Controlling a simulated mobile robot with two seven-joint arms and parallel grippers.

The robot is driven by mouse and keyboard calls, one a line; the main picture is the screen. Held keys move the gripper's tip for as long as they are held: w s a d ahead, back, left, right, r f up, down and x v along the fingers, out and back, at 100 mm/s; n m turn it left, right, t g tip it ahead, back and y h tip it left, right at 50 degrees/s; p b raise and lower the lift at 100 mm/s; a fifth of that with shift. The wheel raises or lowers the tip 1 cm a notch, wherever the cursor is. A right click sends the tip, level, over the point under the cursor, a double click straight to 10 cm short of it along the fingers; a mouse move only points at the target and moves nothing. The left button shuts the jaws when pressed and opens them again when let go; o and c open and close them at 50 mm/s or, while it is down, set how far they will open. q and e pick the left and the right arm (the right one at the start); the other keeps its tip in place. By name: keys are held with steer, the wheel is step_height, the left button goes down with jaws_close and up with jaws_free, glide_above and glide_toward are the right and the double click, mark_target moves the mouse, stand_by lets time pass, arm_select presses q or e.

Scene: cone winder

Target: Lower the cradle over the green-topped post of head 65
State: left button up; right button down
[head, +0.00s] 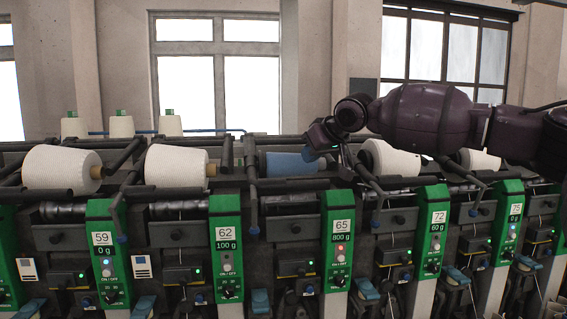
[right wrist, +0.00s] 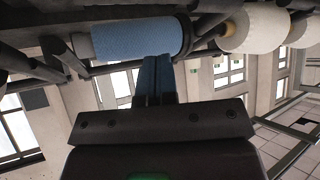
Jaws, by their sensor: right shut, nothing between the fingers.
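The green-topped post of head 65 (head: 340,240) stands right of centre in the head view. My right gripper (head: 310,154) is at the right end of the blue cylinder, shut and empty. In the right wrist view its blue fingers (right wrist: 157,80) are together just below the blue cylinder (right wrist: 137,38); contact cannot be told. My left gripper is not in view.
White cones lie on neighbouring heads, at left (head: 176,166) and right (head: 390,160). Posts 62 (head: 226,250) and 72 (head: 433,230) flank head 65. Dark bars with blue knobs hang between the heads. Several white cones stand at the back left.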

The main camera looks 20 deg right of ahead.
steer(key=s+a+r+p, duration=0.1)
steer(key=s+r+p, duration=0.3)
steer(key=r, duration=0.3)
stand_by(0.6)
steer(key=shift+w+r, duration=0.1)
